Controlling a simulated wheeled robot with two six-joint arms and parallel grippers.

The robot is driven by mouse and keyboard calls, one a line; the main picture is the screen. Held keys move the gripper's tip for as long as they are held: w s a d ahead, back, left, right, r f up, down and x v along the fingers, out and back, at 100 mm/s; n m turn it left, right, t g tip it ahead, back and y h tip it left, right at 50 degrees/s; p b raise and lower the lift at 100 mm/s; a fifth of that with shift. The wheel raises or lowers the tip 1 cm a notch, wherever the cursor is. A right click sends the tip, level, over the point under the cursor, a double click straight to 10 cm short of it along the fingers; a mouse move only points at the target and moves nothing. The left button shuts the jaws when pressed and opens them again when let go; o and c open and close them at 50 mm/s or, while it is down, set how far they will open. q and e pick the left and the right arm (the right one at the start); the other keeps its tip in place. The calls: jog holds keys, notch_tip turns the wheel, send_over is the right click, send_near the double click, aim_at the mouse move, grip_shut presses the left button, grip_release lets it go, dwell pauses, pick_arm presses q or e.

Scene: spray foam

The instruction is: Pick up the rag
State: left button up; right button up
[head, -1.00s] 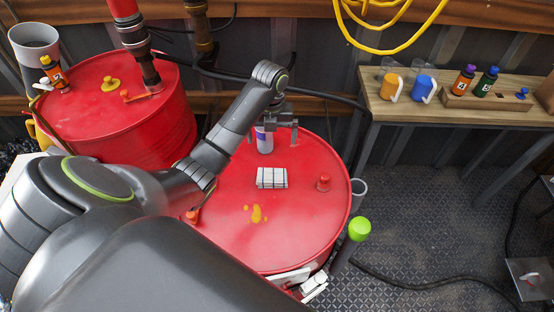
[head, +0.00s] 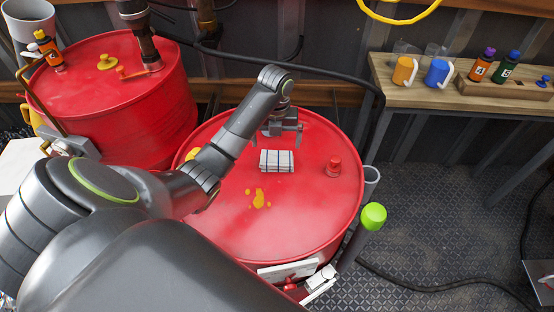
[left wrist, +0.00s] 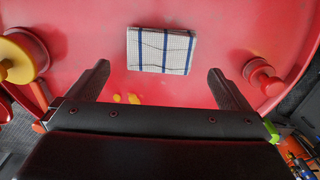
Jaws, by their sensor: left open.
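The rag (head: 277,161) is a folded white cloth with dark blue stripes, lying flat on top of the front red drum (head: 300,215). In the left wrist view the rag (left wrist: 161,50) lies beyond the fingertips, centred between them. My left gripper (head: 284,129) is open and empty, over the drum top just behind the rag in the head view. In the left wrist view its two fingers (left wrist: 159,72) are spread wider than the rag and do not touch it. My right gripper is not in view.
A red cap (head: 333,168) stands right of the rag, and yellow splashes (head: 258,198) mark the drum in front. A second red drum (head: 115,100) stands at the back left. A wooden bench (head: 450,95) with mugs and bottles is at the right.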

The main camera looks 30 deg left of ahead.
aim_at(277, 158)
pick_arm(q)
jog(key=shift+f+b, duration=0.3)
jog(key=shift+f, duration=0.35)
jog(key=shift+f+b, duration=0.3)
jog(key=shift+f, duration=0.05)
jog(key=f, duration=0.1)
jog(key=f+b, duration=0.1)
jog(key=b, duration=0.1)
jog(key=shift+s+d+f, duration=0.15)
jog(key=shift+d+f, duration=0.1)
jog(key=shift+f, duration=0.15)
jog(key=shift+f+p, duration=0.35)
jog(key=shift+f, duration=0.45)
jog(key=c, duration=0.7)
jog(key=shift+r, duration=0.15)
